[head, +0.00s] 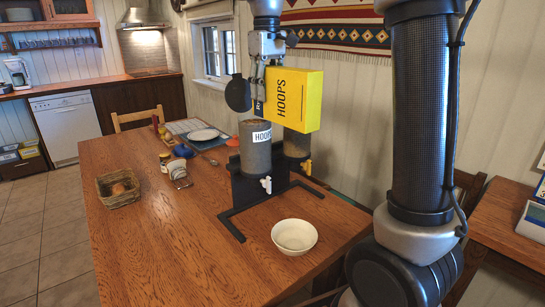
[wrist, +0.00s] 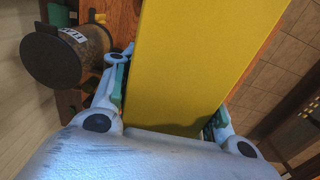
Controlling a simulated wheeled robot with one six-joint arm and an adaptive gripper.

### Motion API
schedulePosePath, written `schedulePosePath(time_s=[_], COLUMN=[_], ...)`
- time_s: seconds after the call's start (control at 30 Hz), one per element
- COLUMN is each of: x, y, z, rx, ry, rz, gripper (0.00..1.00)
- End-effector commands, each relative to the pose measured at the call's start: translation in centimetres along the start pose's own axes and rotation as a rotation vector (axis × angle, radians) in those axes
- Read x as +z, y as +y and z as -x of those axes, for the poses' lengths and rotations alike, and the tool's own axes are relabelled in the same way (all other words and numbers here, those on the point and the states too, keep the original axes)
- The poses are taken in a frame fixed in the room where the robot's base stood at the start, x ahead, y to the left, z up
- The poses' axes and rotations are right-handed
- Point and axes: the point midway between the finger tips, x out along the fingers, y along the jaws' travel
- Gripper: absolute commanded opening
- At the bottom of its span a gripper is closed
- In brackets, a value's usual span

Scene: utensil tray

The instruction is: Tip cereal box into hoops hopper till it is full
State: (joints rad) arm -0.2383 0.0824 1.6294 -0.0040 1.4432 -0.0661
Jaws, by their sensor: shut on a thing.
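The yellow cereal box (head: 300,90), marked HOOPS with the lettering running vertically, is in the air above the hoppers. My gripper (head: 262,85) is shut on it, with a finger on each side in the wrist view (wrist: 166,95). The hoops hopper (head: 256,155), a grey cylinder with a white label, stands below and left of the box. A black disc (head: 238,93), which looks like its raised lid, stands above its left side. Brownish matter shows at its top, but I cannot tell the fill level. The box's opening is not visible.
A second hopper (head: 297,146) stands behind, under the box; its black lid (wrist: 50,55) looks shut in the wrist view. A white bowl (head: 294,236) sits in front of the black stand (head: 245,190). A basket (head: 118,188), jars and a plate (head: 203,135) lie left. The front-left table is clear.

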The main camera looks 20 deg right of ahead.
Motion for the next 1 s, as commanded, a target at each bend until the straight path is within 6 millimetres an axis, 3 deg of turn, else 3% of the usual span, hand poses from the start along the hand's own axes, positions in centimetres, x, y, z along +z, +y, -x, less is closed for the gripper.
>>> schedulePosePath(time_s=[0.5, 1.0], x=[0.2, 0.1], y=[0.0, 0.0], z=[4.8, 5.0], rx=[0.0, 0.0], ry=[0.564, 0.587], rz=[-0.003, -0.002], gripper=[0.0, 0.0])
